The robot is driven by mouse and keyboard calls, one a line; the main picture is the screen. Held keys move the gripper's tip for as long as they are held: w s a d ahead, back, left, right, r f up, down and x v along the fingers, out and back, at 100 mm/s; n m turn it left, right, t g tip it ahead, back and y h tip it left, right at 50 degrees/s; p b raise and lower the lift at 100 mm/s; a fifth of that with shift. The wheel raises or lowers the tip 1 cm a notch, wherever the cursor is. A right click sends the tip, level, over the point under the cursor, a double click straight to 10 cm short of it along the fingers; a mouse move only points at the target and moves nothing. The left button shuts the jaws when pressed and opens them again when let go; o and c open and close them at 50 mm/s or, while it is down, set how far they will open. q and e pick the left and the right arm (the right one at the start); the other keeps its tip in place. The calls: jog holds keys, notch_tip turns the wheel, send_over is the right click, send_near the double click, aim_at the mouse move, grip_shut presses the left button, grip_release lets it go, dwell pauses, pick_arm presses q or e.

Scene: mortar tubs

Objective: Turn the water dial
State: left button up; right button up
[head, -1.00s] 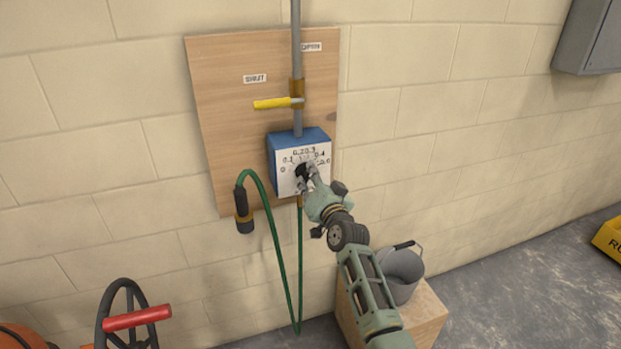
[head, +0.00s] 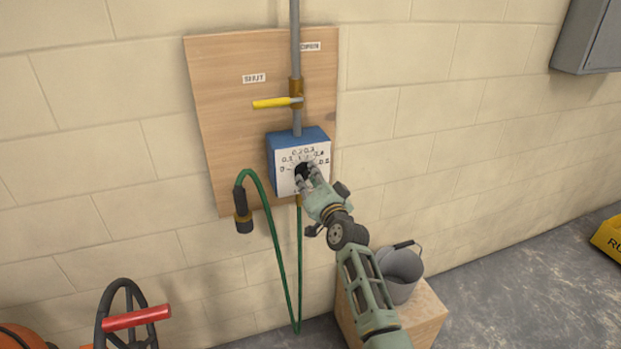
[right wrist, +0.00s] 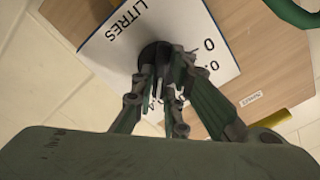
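The water dial (head: 302,170) is a small black knob on the white, numbered face of a blue box (head: 298,139) on the wall board. My right gripper (head: 307,179) is at the knob, reaching up from the lower right. In the right wrist view, the fingers (right wrist: 163,72) close in around the black knob (right wrist: 154,55), with the word LITRES on the face beside it. The fingers cover part of the knob and scale, so the pointer setting cannot be read. My left gripper is not in view.
A yellow lever (head: 272,103) sits on the grey pipe above the box, near SHUT and OPEN labels. A green hose (head: 277,240) hangs beside the box. A grey bucket (head: 400,275) stands on a wooden block (head: 428,312) below my right arm.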

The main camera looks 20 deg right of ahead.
jog(key=o, duration=0.4)
jog(key=shift+c, duration=0.2)
jog(key=s, duration=1.2)
jog(key=shift+d, duration=0.2)
